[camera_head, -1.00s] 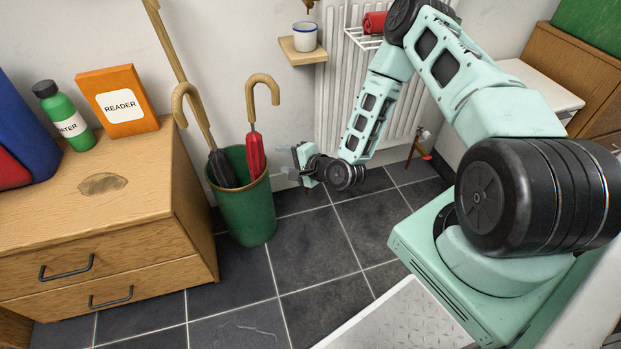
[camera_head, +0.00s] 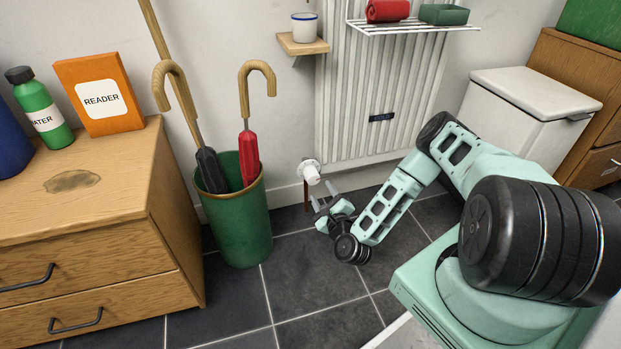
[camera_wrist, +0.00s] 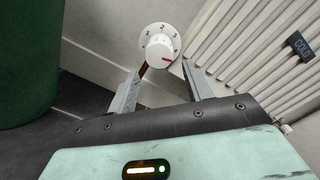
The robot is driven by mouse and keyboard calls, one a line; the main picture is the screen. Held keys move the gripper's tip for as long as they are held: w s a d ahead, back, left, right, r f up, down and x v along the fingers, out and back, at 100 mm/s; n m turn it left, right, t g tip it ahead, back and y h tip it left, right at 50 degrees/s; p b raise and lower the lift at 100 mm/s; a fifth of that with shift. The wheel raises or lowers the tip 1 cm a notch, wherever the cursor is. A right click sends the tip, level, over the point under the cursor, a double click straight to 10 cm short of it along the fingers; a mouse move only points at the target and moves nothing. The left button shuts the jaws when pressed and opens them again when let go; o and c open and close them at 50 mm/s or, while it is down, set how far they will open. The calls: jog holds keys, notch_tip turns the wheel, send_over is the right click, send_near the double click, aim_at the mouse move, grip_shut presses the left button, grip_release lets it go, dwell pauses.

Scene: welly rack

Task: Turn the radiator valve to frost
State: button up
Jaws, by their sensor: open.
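The radiator valve (camera_head: 309,172) is a white round knob low at the left end of the radiator (camera_head: 375,100). In the wrist view the valve (camera_wrist: 154,45) shows a dial with numbers, 1 to 4 readable, and a red mark at the lower right of its face, just below the 4. I cannot make out a frost sign. My gripper (camera_head: 326,203) is just below and in front of the valve, pointing up at it. In the wrist view my gripper (camera_wrist: 160,70) is open, its fingertips either side of the knob's lower edge, apparently not touching it.
A green umbrella bin (camera_head: 238,225) stands close left of the valve, also in the wrist view (camera_wrist: 25,60). A small shelf (camera_head: 302,44) with a mug is above. A label reading COLD (camera_wrist: 301,46) is on the radiator. A white bin (camera_head: 520,110) stands right; floor tiles in front are clear.

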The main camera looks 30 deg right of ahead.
aim_at(310, 173)
jog(key=b+x, duration=0.4)
jog(key=x, duration=0.7)
jog(key=shift+a, duration=0.1)
jog(key=c, duration=0.7)
